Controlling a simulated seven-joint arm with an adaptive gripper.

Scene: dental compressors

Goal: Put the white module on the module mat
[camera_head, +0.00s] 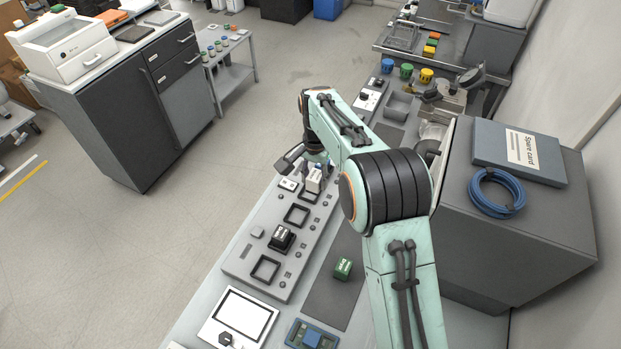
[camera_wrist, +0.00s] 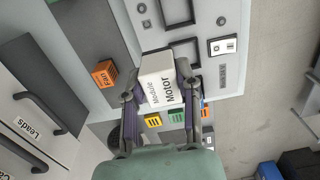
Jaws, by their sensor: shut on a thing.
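The white module (camera_wrist: 158,80), labelled "Motor Module", sits between the two fingers of my gripper (camera_wrist: 158,92) in the wrist view. The fingers are shut on its sides. In the head view the white module (camera_head: 314,180) shows near the far end of the grey panel, close by a black square frame; I cannot tell whether it is clear of it. My arm hides part of my gripper there. The dark module mat (camera_head: 328,300) lies right of the panel, nearer the camera, with a green module (camera_head: 343,268) on it. My arm covers part of the mat.
The grey panel (camera_head: 245,262) has several black frames, one holding a black module (camera_head: 282,238). An orange "Fan" module (camera_wrist: 104,73) lies left of the held module in the wrist view. A grey box with a blue cable coil (camera_head: 497,193) stands at the right.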

